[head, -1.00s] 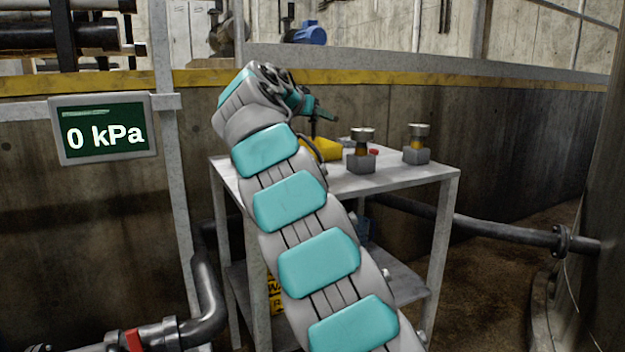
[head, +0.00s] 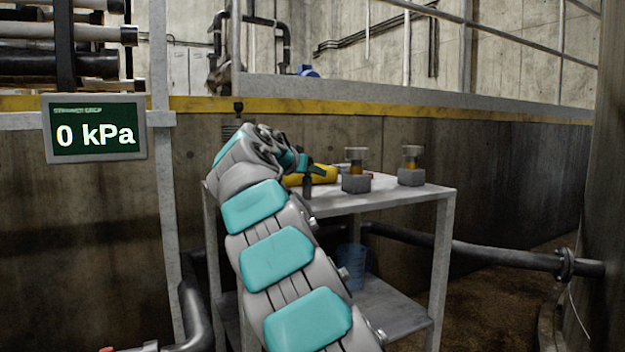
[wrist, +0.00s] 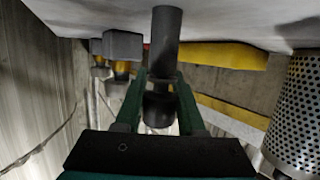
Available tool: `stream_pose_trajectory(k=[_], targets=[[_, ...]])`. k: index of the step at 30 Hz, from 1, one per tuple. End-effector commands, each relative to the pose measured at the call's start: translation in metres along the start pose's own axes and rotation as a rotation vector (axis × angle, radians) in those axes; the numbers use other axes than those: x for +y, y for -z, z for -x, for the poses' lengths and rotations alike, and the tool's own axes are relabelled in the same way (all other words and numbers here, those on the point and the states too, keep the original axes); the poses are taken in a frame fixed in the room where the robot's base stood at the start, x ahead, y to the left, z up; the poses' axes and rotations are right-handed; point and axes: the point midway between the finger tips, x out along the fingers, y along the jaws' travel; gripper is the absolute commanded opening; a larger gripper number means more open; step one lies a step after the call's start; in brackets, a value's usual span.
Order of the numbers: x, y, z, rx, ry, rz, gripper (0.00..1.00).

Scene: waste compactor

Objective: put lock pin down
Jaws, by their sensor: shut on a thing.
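The lock pin is a dark grey cylinder with a wider black end; it shows in the middle of the wrist view (wrist: 165,42) and as a small dark upright piece in the head view (head: 307,187). My gripper (wrist: 163,92) is shut on it, with one green finger on each side. In the head view my gripper (head: 303,163) is low over the left part of the grey table (head: 405,196). The pin's free end points at the tabletop, which fills the top of the wrist view. I cannot tell whether it touches.
A yellow object (head: 322,174) lies just behind the pin. Two grey blocks with brass and metal fittings (head: 356,182) (head: 411,177) stand to the right on the table. A perforated metal cylinder (wrist: 300,110) is at the right of the wrist view. The table's front right is clear.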

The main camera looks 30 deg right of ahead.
Motion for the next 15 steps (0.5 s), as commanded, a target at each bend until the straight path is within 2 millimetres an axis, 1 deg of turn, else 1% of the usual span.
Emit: stream_pose_trajectory(k=[3, 4, 11, 15], targets=[[0.001, 0.0007, -0.0015, -0.002, -0.002, 0.0, 0.0], [0.0009, 0.0006, -0.0015, -0.002, -0.002, 0.0, 0.42], [0.0006, 0.001, -0.0008, -0.001, -0.001, 0.0, 0.68], [0.0005, 0.0012, -0.0005, -0.001, -0.001, 0.0, 0.68]])
